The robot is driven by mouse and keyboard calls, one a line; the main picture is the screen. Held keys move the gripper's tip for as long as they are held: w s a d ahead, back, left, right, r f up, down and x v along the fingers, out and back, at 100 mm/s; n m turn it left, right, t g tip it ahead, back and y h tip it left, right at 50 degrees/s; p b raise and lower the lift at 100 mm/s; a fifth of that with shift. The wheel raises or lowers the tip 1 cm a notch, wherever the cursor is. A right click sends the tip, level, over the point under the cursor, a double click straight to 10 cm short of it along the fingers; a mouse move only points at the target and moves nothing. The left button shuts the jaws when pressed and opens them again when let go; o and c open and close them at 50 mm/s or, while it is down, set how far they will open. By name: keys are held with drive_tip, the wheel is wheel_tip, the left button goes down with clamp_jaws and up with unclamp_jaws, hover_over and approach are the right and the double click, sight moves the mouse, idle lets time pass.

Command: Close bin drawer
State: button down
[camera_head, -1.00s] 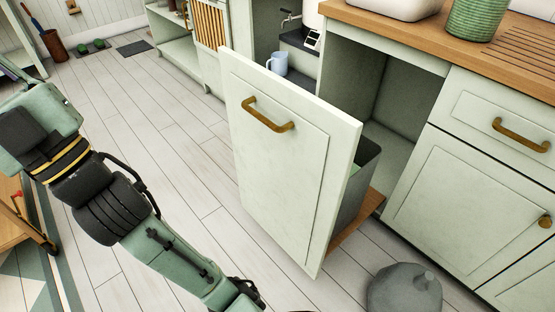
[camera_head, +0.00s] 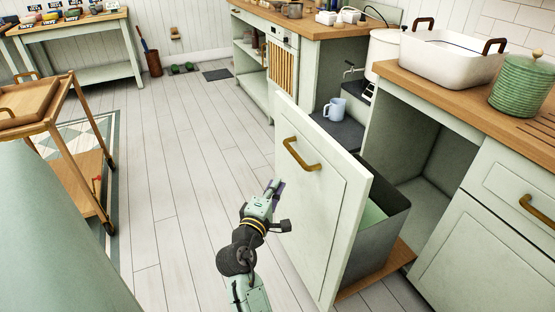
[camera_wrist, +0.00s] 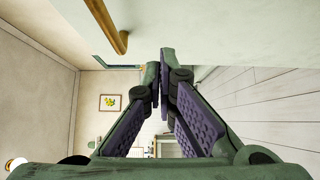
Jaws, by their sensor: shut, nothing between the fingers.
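The bin drawer (camera_head: 320,205) is pulled out from the counter, its pale green front panel standing upright. A brass handle (camera_head: 301,156) is on the panel, and a grey bin (camera_head: 380,240) sits behind it on a wooden base (camera_head: 400,262). My gripper (camera_head: 276,186) is shut and empty, close to the left edge of the panel, below and left of the handle. In the wrist view my gripper (camera_wrist: 160,55) has its fingertips together; the panel (camera_wrist: 230,30) and handle (camera_wrist: 108,28) are near them. Whether the fingers touch the panel cannot be told.
The cabinet opening (camera_head: 425,160) behind the drawer is open. A white basin (camera_head: 450,65) and a green jar (camera_head: 522,85) stand on the counter. A blue mug (camera_head: 335,109) sits behind the panel. A wooden cart (camera_head: 60,140) is at left; the floor between is clear.

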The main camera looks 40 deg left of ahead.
drive_tip(key=w+p, duration=0.2)
drive_tip(key=w, duration=0.7)
drive_tip(key=shift+a, duration=0.25)
